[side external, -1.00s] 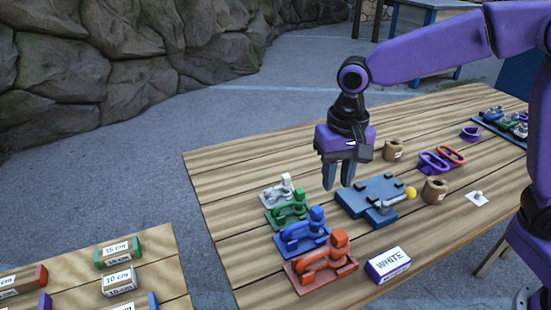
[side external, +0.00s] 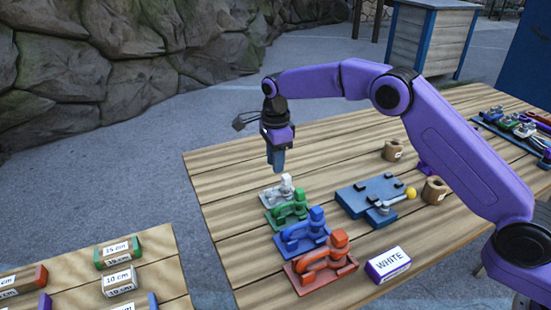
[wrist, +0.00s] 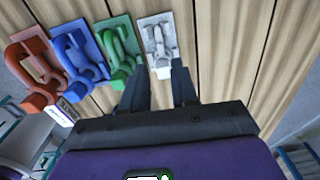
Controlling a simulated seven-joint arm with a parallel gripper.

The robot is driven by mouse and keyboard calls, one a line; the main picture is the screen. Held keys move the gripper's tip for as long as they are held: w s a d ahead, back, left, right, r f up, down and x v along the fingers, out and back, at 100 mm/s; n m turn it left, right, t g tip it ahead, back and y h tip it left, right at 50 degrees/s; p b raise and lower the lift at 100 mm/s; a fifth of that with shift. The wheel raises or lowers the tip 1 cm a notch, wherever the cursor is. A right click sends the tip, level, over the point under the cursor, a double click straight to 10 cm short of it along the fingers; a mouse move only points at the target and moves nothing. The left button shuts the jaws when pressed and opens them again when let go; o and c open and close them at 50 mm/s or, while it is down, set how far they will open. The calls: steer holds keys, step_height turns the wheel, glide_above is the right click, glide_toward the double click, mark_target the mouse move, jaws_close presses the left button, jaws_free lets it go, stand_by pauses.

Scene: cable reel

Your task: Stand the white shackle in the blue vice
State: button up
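The white shackle (side external: 278,194) lies on its pale plate at the far end of a row of coloured shackles; it also shows in the wrist view (wrist: 158,42). My gripper (side external: 277,160) points down just above the white shackle in the side view. In the wrist view its two fingers (wrist: 160,90) are apart with nothing between them, just short of the white plate. The blue vice (side external: 366,196), a flat slate-blue block with black jaws and a yellow-knobbed lever (side external: 410,193), stands right of the row, with no shackle on it.
Green (side external: 290,209), blue (side external: 303,232) and orange-red (side external: 322,262) shackles on matching plates lie beside the white one. A box labelled WHITE (side external: 388,264) stands in front. Brown cylinders (side external: 393,150) stand behind and right of the vice. The table left of the row is clear.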

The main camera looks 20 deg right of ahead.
mark_target(275, 187)
steer(key=shift+f, duration=3.95)
jaws_close()
steer(key=shift+r, duration=0.15)
steer(key=shift+r, duration=2.4)
